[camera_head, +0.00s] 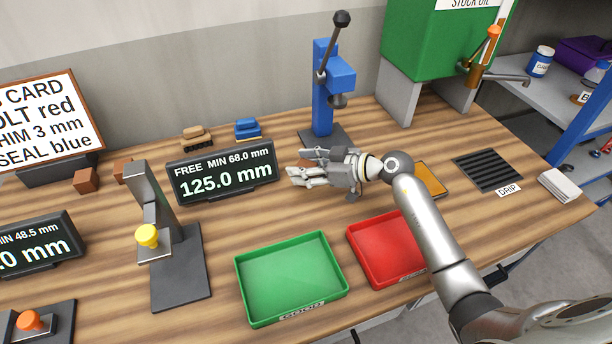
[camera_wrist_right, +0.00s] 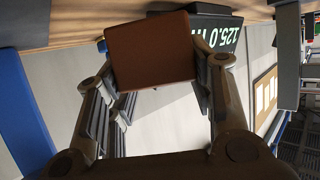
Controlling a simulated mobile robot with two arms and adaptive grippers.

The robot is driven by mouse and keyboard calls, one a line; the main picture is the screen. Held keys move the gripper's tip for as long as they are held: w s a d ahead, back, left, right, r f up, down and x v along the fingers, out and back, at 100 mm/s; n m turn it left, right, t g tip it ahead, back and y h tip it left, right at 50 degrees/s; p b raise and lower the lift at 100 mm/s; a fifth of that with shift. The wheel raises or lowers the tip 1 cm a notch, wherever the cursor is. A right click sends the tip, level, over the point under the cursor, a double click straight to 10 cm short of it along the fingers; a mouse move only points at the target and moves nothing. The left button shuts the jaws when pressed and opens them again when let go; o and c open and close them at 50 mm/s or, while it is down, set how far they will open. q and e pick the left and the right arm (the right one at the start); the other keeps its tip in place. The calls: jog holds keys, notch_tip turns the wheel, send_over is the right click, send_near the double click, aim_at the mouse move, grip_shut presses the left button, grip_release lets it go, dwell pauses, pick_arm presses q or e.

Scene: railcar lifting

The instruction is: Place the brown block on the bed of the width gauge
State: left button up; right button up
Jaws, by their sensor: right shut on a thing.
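My right gripper (camera_head: 308,168) is above the bench, in front of the blue press and right of the 125.0 mm display. In the right wrist view, a brown block (camera_wrist_right: 152,52) sits between the fingertips of my right gripper (camera_wrist_right: 155,65), which is shut on it. In the head view I cannot make out the held block. A gauge with a yellow knob and a grey upright (camera_head: 182,270) stands on the bench at left. Part of another device with an orange knob (camera_head: 30,320) shows at bottom left. I cannot tell which is the width gauge. My left gripper is not in view.
The 125.0 mm display (camera_head: 222,172) stands behind the green tray (camera_head: 292,318). A red tray (camera_head: 360,262) lies right of it. Two brown blocks (camera_head: 87,180) (camera_head: 122,167) lie at left. The blue press (camera_head: 325,85) stands behind my right gripper.

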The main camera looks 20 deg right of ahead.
jog(key=shift+w+d+f, duration=0.2)
jog(key=shift+f, duration=0.05)
jog(key=shift+w+f, duration=0.1)
jog(key=shift+f, duration=1.55)
jog(key=shift+d, duration=0.1)
jog(key=o, duration=0.6)
jog(key=shift+f, duration=0.2)
jog(key=o, duration=0.5)
jog(key=shift+r, duration=0.1)
